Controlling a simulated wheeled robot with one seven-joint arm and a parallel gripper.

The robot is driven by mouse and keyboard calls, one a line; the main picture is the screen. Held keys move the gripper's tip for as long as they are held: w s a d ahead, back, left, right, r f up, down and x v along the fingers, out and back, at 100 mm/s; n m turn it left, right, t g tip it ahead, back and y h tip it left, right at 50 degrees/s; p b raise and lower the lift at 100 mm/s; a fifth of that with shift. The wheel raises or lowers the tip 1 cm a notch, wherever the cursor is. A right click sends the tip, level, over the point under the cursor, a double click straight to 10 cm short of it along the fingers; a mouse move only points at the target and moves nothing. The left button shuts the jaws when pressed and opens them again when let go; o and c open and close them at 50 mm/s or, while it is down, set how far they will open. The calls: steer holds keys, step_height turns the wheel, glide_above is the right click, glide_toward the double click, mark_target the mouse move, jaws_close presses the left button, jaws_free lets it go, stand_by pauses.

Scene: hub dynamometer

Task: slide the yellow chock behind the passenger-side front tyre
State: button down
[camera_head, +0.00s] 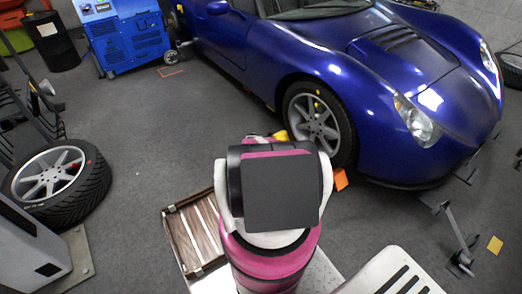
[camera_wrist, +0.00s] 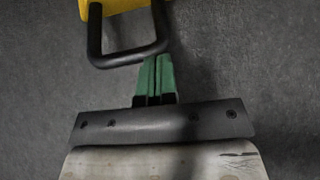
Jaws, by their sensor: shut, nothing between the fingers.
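The yellow chock (camera_head: 281,135) shows in the head view as a small piece beside the rear side of the blue car's front tyre (camera_head: 345,135); my arm hides the rest. Whether the chock touches the tyre cannot be told. In the wrist view the chock (camera_wrist: 110,5) is at the top edge, mostly cut off, with its black U-shaped handle (camera_wrist: 128,57) towards me. My gripper (camera_wrist: 156,60) has green fingers shut together and empty. Their tips are at the handle's near right corner; contact cannot be told. The head view hides the gripper behind my arm.
An orange block (camera_head: 340,179) lies by the tyre's front side. A wooden slatted crate (camera_head: 178,240) stands left of my arm. A loose wheel (camera_head: 60,183) lies at the left, and a blue machine (camera_head: 128,42) stands at the back.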

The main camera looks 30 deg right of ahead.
steer(key=d, duration=0.6)
steer(key=shift+w+d, duration=0.15)
steer(key=shift+w, duration=0.1)
